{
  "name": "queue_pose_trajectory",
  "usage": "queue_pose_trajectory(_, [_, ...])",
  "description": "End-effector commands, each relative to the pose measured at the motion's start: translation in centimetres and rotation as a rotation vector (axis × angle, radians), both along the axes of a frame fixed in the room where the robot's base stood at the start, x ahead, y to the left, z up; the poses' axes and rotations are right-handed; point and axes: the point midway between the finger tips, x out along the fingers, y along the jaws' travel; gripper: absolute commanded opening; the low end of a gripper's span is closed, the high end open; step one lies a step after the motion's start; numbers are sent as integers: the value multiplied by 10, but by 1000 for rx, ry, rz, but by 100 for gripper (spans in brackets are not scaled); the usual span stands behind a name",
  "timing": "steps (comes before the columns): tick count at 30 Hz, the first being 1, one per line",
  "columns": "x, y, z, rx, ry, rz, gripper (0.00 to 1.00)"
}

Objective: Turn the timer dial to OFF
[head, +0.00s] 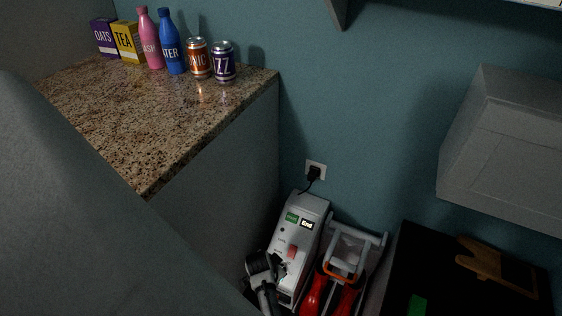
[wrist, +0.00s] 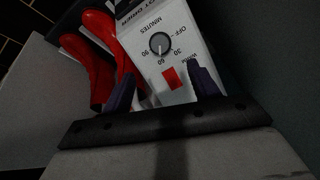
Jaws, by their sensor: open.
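The timer dial (wrist: 160,43) is a round grey knob on the white panel of a boot dryer (head: 300,240). Around it the panel reads OFF, 30, 60, 90 and MINUTES. A pale mark on the knob seems to point near 60, away from OFF. A red switch (wrist: 170,78) sits beside the dial. My gripper (wrist: 160,72) is open and empty. Its two dark fingers stand apart on either side of the panel, with the dial just beyond the tips; I see no contact. In the head view my gripper (head: 278,268) is over the dryer's front, and I cannot make out the dial.
Red boots (head: 316,293) stand beside the dryer by a grey rack (head: 352,240). A granite counter (head: 130,115) with cans and bottles is at the left. A wall outlet (head: 316,170) with a plug is behind. A grey box (head: 505,150) juts out at right.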

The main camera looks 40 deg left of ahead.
Motion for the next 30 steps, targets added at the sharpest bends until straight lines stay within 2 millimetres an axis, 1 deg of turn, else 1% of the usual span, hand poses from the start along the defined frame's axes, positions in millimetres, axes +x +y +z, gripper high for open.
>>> queue_pose_trajectory(1, [4,1,-10,-2,1,-1,60])
queue_pose_trajectory(3, [10,3,-23,-2,1,-1,60])
queue_pose_trajectory(9, [25,8,-59,0,0,0,60])
queue_pose_trajectory(15, [38,13,-86,1,-1,2,60])
queue_pose_trajectory(21, [44,15,-100,2,-2,2,60])
queue_pose_trajectory(30, [45,15,-103,2,-1,2,60])
